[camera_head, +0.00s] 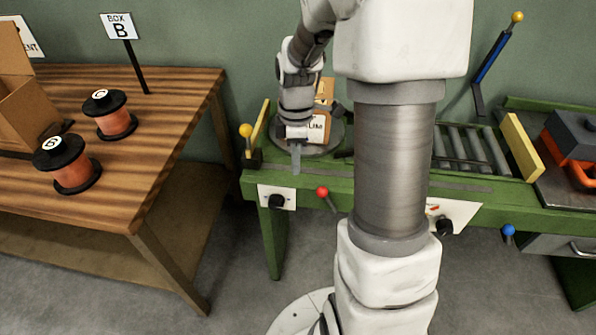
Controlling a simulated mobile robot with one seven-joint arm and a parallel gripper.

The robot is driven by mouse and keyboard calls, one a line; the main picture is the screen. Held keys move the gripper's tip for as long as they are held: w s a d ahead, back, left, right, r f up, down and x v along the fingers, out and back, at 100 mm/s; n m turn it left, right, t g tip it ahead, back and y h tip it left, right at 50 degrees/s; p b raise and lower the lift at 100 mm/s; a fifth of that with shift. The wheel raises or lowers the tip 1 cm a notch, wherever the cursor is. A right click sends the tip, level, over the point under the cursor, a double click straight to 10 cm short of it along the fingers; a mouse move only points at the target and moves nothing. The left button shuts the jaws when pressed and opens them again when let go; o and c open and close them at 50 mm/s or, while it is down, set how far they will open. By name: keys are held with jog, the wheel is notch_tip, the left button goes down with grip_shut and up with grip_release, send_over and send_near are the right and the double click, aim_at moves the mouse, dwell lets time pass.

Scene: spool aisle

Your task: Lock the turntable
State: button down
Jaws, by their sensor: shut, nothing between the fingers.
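The turntable is a round grey plate (322,149) at the left end of the green bench. A cardboard box (325,90) with a partly hidden label stands on it. My gripper (296,168) is shut and empty, pointing down at the plate's front left edge. It covers part of the plate and box, and I cannot tell whether it touches either. A red-knobbed lever (323,192) and a white panel with a black knob (277,201) are on the bench front below. A yellow-knobbed lever (246,131) stands at the bench's left end. The frame does not show which one is the lock.
My arm hides the bench's middle. Rollers (470,150), a yellow board (519,147) and a blue lever (489,60) are to the right. A blue knob (508,230) is on the front right. A wooden table (160,110) with spools (110,115) is left, across a floor gap.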

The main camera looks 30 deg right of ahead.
aim_at(311, 189)
jog(key=shift+f, duration=0.2)
jog(key=f+b, duration=0.1)
jog(key=f, duration=0.2)
jog(key=f+b, duration=0.1)
jog(key=f, duration=0.6)
jog(key=shift+s+a+f+b, duration=0.2)
jog(key=shift+s+f+b, duration=0.1)
jog(key=shift+b, duration=0.1)
jog(key=shift+s+d+r, duration=0.25)
jog(key=shift+d+r, duration=0.2)
jog(key=shift+d, duration=0.15)
jog(key=shift+s+d+r, duration=0.2)
jog(key=shift+d+r, duration=0.2)
jog(key=shift+d, duration=0.2)
jog(key=shift+s+d+r, duration=0.2)
jog(key=shift+d, duration=0.4)
jog(key=shift+s+d+r+y, duration=0.15)
jog(key=shift+d+r+y, duration=0.05)
jog(key=shift+y, duration=0.1)
